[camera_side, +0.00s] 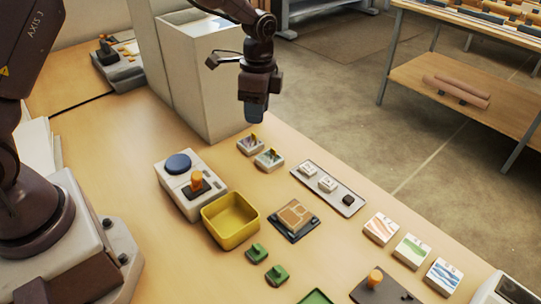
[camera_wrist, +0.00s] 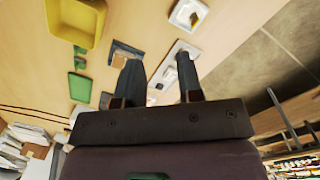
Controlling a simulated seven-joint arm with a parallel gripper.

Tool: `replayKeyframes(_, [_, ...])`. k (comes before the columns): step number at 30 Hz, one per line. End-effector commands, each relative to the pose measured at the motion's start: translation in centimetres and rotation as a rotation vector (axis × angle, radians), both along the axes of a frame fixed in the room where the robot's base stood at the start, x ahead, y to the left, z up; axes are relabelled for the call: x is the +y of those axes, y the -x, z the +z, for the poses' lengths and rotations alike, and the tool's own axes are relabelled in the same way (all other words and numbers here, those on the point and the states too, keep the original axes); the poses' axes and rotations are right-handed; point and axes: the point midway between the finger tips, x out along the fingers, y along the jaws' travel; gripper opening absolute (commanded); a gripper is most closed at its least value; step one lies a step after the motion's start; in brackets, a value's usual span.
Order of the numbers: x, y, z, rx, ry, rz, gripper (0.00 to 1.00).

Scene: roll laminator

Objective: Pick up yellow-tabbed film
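I cannot make out for sure which piece is the yellow-tabbed film. Two small grey pieces with yellowish and dark marks, a back one (camera_side: 248,144) and a front one (camera_side: 269,158), lie on the bench below my gripper (camera_side: 255,115). A whitish piece with a yellow patch (camera_wrist: 189,15) shows at the top of the wrist view; I cannot tell what it is. My gripper hangs above the bench, fingers down. In the wrist view my gripper (camera_wrist: 159,62) has its two dark fingers apart, with nothing between them.
A yellow bin (camera_side: 231,235) stands beside a control box with a blue knob (camera_side: 178,164). A dark plate with tan pieces (camera_side: 294,217), a grey strip (camera_side: 341,200), green blocks (camera_side: 257,253) and striped cards (camera_side: 411,250) lie nearby. A tall pale box (camera_side: 205,90) stands behind.

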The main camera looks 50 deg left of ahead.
Motion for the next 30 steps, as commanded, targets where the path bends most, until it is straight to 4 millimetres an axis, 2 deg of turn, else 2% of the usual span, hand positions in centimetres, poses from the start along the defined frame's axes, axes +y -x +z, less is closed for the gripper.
replayKeyframes(1, [0.0, -1.2, -1.6, 0.008, 0.01, -0.088, 0.34])
replayKeyframes(4, [-0.1, -3.4, -3.0, -0.006, 0.023, -0.278, 0.34])
replayKeyframes(9, [0.0, -5.7, -1.6, -0.066, 0.018, -0.523, 0.34])
replayKeyframes(13, [0.1, -5.7, -1.6, -0.063, 0.021, -0.63, 0.34])
replayKeyframes(16, [0.0, -5.6, -2.4, -0.06, 0.023, -0.658, 0.34])
replayKeyframes(24, [0.1, -5.5, -7.3, -0.057, 0.024, -0.657, 0.34])
replayKeyframes(30, [0.1, -5.6, -9.2, -0.061, 0.022, -0.657, 0.34])
